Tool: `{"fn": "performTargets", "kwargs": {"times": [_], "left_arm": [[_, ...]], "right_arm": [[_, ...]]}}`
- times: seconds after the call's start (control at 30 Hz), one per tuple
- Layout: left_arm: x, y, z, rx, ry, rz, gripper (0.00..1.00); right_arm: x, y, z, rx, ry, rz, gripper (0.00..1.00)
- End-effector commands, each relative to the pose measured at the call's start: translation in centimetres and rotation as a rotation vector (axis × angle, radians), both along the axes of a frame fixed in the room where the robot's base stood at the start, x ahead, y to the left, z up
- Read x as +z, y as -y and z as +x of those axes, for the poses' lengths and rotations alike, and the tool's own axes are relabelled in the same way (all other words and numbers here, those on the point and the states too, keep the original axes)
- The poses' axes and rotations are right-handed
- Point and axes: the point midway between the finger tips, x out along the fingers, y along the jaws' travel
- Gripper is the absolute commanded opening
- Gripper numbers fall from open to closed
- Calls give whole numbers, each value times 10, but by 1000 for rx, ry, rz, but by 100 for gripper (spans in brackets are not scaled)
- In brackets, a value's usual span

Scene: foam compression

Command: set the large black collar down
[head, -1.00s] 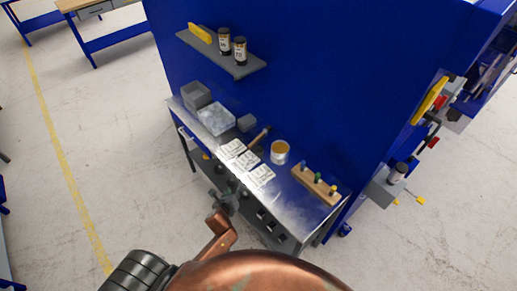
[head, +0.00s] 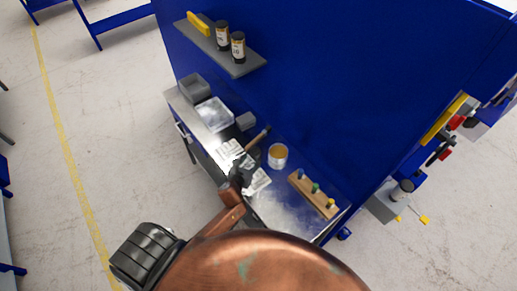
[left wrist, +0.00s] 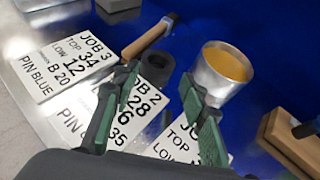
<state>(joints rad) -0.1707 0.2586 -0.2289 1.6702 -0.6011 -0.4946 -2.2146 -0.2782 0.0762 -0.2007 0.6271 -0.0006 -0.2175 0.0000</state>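A dark, rounded piece, which looks like the large black collar (left wrist: 156,68), shows in the left wrist view between and just beyond my left fingertips. It seems to stand on the table by the top edge of the JOB 2 card (left wrist: 135,108). My left gripper (left wrist: 157,84) has its green-padded fingers apart, with a gap visible around the dark piece. In the head view my left gripper (head: 241,172) is over the cards at the table's front and hides the collar. My right gripper is in neither view.
A tin with orange contents (left wrist: 225,70) stands close right of my fingers. A wooden handle (left wrist: 148,37) lies behind the JOB 3 card (left wrist: 65,68). A wooden pin block (head: 314,195) is at the right. A clear tray (head: 214,114) and grey bin (head: 194,88) stand at the left.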

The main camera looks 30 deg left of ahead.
Motion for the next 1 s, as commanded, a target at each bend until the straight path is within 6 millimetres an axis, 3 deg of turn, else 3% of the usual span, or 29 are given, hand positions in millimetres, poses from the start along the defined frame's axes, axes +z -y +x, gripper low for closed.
{"fn": "performTargets", "kwargs": {"times": [0.3,0.53,0.7,0.8,1.0], "left_arm": [[-15,-7,33,5,0,-6,39],[-28,-13,59,2,0,-4,39],[-30,-14,61,2,-1,-4,39],[-30,-14,61,2,0,-4,39],[-30,-14,61,2,0,-4,26]], "right_arm": [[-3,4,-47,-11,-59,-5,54],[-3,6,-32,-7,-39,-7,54],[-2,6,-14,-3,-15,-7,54],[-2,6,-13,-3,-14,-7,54],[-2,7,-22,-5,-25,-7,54]]}}
